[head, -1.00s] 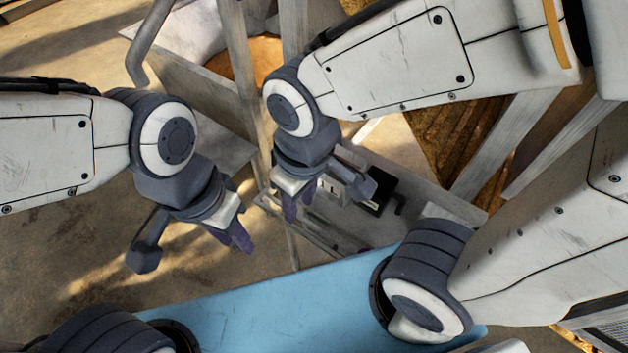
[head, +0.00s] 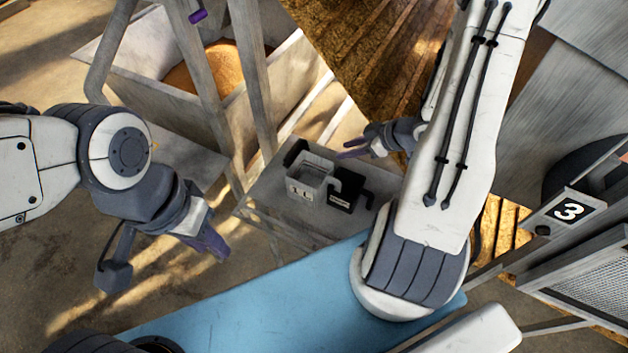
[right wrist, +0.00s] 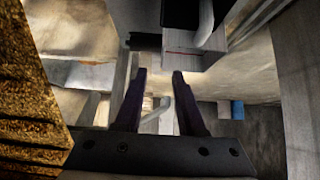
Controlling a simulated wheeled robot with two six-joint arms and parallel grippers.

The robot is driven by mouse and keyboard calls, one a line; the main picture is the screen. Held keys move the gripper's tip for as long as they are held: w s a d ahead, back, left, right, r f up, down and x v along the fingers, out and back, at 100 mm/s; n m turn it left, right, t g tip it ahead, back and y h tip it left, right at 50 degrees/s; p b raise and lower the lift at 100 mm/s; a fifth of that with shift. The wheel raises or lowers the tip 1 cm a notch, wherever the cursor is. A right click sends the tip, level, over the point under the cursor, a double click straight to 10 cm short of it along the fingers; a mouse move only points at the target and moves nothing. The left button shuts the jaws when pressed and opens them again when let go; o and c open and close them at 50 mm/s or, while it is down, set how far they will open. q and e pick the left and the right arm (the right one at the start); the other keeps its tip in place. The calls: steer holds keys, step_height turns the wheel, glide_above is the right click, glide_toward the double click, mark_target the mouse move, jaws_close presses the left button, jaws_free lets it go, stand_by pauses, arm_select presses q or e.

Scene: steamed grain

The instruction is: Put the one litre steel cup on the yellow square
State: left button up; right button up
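My left gripper (head: 213,240) hangs at the left, away from the cup.
A pale bin (head: 150,85) with orange-brown grain (head: 215,68) stands behind wooden posts (head: 253,75) at the upper left. A blue surface (head: 260,305) lies in front. A panel marked "3" (head: 569,210) is at the right. A small blue block (right wrist: 237,110) shows in the right wrist view.

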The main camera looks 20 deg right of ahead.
steer(key=p+x, duration=0.1)
steer(key=x, duration=0.9)
steer(key=shift+s+a+f, duration=0.15)
steer(key=shift+a, duration=0.05)
jaws_close()
stand_by(1.1)
